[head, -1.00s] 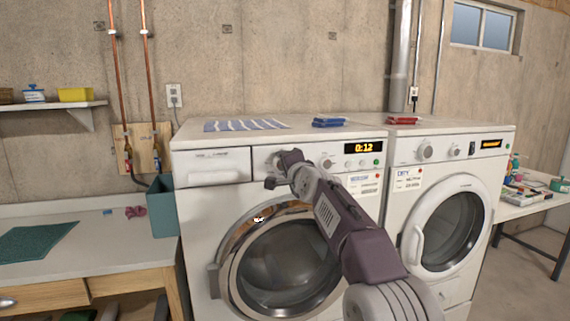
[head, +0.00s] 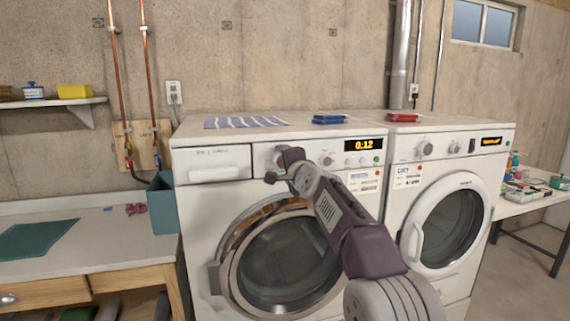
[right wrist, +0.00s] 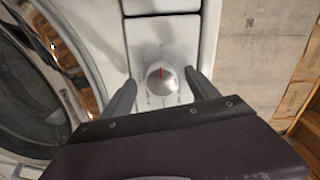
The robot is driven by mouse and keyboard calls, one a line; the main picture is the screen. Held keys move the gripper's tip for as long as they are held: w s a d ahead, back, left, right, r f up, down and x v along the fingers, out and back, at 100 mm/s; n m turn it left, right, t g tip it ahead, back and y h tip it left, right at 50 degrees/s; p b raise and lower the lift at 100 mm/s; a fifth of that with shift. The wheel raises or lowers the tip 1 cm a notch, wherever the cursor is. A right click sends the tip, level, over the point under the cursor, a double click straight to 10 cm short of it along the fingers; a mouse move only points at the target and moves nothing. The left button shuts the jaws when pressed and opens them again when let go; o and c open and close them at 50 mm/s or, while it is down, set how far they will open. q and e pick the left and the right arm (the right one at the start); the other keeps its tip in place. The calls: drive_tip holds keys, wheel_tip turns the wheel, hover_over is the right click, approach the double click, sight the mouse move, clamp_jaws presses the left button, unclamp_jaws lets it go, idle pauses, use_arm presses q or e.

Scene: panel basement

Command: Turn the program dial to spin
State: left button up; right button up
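The program dial (right wrist: 162,79) is a round silver knob with a red mark, on the white washer's panel beside the drawer. In the right wrist view its red mark points up, towards the drawer side. My right gripper (right wrist: 160,84) is open, with one dark finger on each side of the dial and a visible gap to it. I cannot tell how far the fingertips are from the panel. In the head view my right gripper (head: 281,167) is in front of the washer (head: 205,215) panel and mostly hides the dial. My left gripper is not in view.
A smaller knob (head: 327,160) and a 0:12 display (head: 364,145) are to the right on the washer panel. The round washer door (head: 285,262) is below. A dryer (head: 455,285) stands to the right. A teal bin (head: 162,208) and a counter (head: 100,245) are left.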

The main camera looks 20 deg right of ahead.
drive_tip(key=shift+r, duration=0.1)
drive_tip(key=s+b, duration=0.3)
drive_tip(key=s, duration=0.6)
drive_tip(key=shift+d+r, duration=0.15)
drive_tip(key=shift+r, duration=0.2)
